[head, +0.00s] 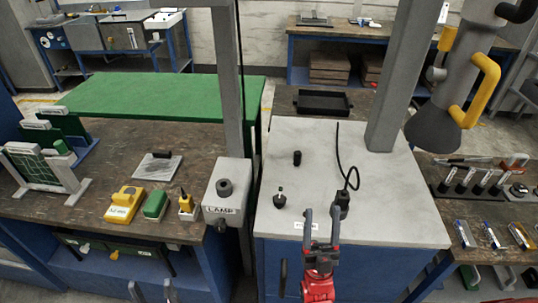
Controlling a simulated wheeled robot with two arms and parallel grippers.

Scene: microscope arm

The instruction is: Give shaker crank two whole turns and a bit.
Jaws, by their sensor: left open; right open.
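I cannot pick out the shaker crank for sure. A small dark piece with an upright peg (280,200) stands on the grey-white bench top (400,210); it may be a crank. A black upright piece (341,199) stands near the bench's front, with a black cable looping behind it. My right gripper (321,211), red with grey fingers, is open at the bench's front edge. Its right finger is close to the black piece; contact cannot be told. What seem to be my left gripper's fingertips (151,286) show at the bottom edge, apart and empty, low before the left bench.
A grey post and a LAMP box (228,190) stand left of the bench top. A large grey microscope arm with a yellow handle (483,88) hangs at the upper right. A small black block (297,158) and a black tray (323,102) lie farther back.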

